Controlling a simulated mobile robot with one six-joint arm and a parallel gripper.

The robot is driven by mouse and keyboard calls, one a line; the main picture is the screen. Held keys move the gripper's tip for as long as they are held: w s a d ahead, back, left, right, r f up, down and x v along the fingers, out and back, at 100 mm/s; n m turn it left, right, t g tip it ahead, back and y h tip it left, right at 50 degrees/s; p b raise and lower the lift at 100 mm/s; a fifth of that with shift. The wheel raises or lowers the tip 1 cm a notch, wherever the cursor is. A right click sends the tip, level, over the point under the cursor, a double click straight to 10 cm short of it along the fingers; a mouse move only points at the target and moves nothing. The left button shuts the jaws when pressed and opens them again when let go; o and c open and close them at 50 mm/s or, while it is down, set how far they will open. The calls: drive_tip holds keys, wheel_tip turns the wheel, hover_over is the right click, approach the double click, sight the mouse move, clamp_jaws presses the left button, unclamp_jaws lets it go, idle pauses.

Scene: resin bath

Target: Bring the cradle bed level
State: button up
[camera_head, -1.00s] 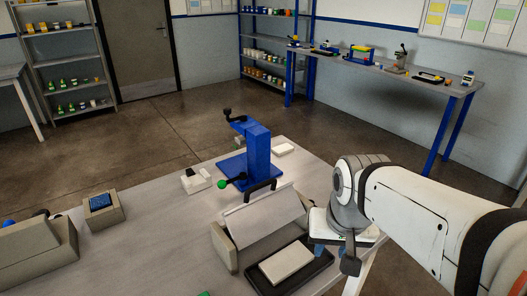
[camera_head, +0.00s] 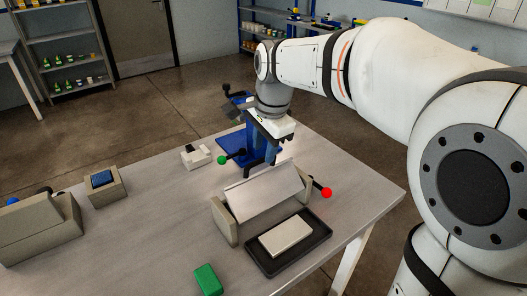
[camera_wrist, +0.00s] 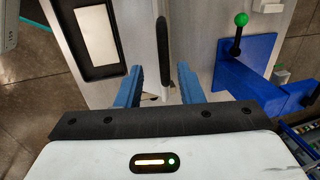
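The cradle bed (camera_head: 264,192) is a pale grey plate held between grey end supports (camera_head: 222,222). It is tilted, with its face sloping down toward the black tray. A black handle bar (camera_wrist: 163,45) runs along its far side. My gripper (camera_head: 268,158) is above that far side, between the bed and the blue stand. In the wrist view my gripper's blue fingers (camera_wrist: 158,78) are wide apart, with the bar between them in the picture. Contact with the bar is not visible. A red-knobbed lever (camera_head: 326,192) is at the bed's right end.
A blue stand (camera_head: 235,147) with a green-knobbed lever (camera_head: 222,160) is close behind my gripper. A black tray (camera_head: 312,250) with a pale block (camera_head: 285,236) lies in front of the bed. A green block (camera_head: 208,280) is near the front.

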drive_tip(key=shift+w+a+f, duration=0.1)
drive_tip(key=shift+w+f, duration=0.05)
drive_tip(key=shift+f, duration=0.55)
drive_tip(key=shift+w+a+f, duration=0.1)
drive_tip(key=shift+f, duration=0.55)
drive_tip(key=shift+d, duration=0.1)
drive_tip(key=shift+c, duration=0.5)
drive_tip(key=c, duration=0.4)
clamp_jaws()
drive_tip(key=shift+s+f, duration=0.1)
